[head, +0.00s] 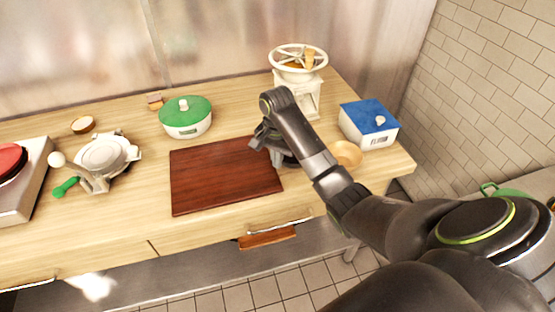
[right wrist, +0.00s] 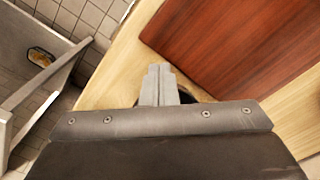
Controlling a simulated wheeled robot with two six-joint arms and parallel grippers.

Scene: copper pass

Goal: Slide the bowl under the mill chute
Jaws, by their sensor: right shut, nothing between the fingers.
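The white mill (head: 298,98) with a spoked hand wheel on top stands at the back right of the counter. Its chute is not clear to me. A tan wooden bowl (head: 347,153) sits on the counter right of my right forearm, which partly covers it. My right gripper (head: 262,142) is over the right edge of the cutting board, in front of the mill, shut and empty. Its closed fingers show in the right wrist view (right wrist: 160,85). A dark rounded shape (right wrist: 188,97) behind them is mostly hidden; I cannot tell what it is. My left gripper is not in view.
A dark red cutting board (head: 222,178) lies mid-counter. A blue-lidded box (head: 369,122) stands at the right, a green-lidded pot (head: 187,115) behind the board. Bare wood lies in front of the mill's left side.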

